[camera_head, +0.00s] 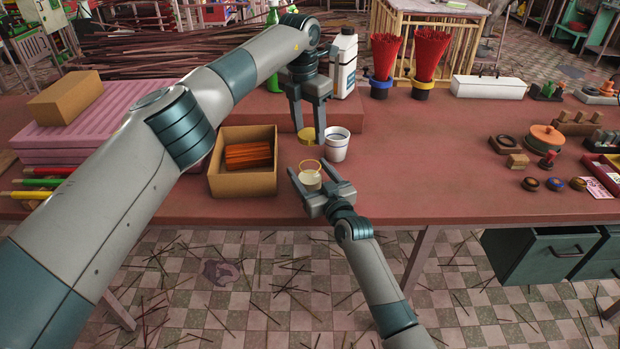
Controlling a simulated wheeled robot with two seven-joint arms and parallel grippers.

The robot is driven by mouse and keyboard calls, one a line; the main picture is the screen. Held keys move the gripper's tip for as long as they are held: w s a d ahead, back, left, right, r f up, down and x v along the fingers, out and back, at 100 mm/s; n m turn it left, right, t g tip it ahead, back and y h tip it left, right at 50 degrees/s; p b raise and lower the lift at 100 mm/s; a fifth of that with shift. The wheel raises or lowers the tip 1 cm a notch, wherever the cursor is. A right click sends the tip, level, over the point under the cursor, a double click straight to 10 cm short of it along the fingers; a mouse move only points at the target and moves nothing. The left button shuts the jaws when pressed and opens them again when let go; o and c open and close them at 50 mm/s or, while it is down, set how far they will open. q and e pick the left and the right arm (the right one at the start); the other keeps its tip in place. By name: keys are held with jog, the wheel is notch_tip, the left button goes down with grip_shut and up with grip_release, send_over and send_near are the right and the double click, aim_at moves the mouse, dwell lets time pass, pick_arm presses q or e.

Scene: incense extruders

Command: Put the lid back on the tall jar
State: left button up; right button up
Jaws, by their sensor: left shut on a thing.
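The yellow disc-shaped lid (306,134) is held upright off the table in my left gripper (307,130), which points down and is shut on it. A small clear jar (311,181) with a gold rim and pale contents is near the table's front edge, just below the lid in the picture. It has an open top. My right gripper (312,184) comes from the front, with its spread fingers on either side of the jar. I cannot tell whether they press on it.
A white cup (337,146) stands just right of the lid. A cardboard box (243,181) with orange sticks is at the left. A white bottle (344,64) stands behind on the raised red block (205,113).

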aim_at(309, 145)
jog(key=c, duration=1.3)
pick_arm(q)
jog(key=shift+f, duration=2.5)
jog(key=shift+f, duration=0.1)
jog(key=shift+f, duration=0.75)
jog(key=shift+f, duration=0.6)
pick_arm(e)
grip_shut()
pick_arm(q)
jog(key=m, duration=0.6)
jog(key=shift+w+m+g, duration=0.1)
jog(key=shift+m+g, duration=0.2)
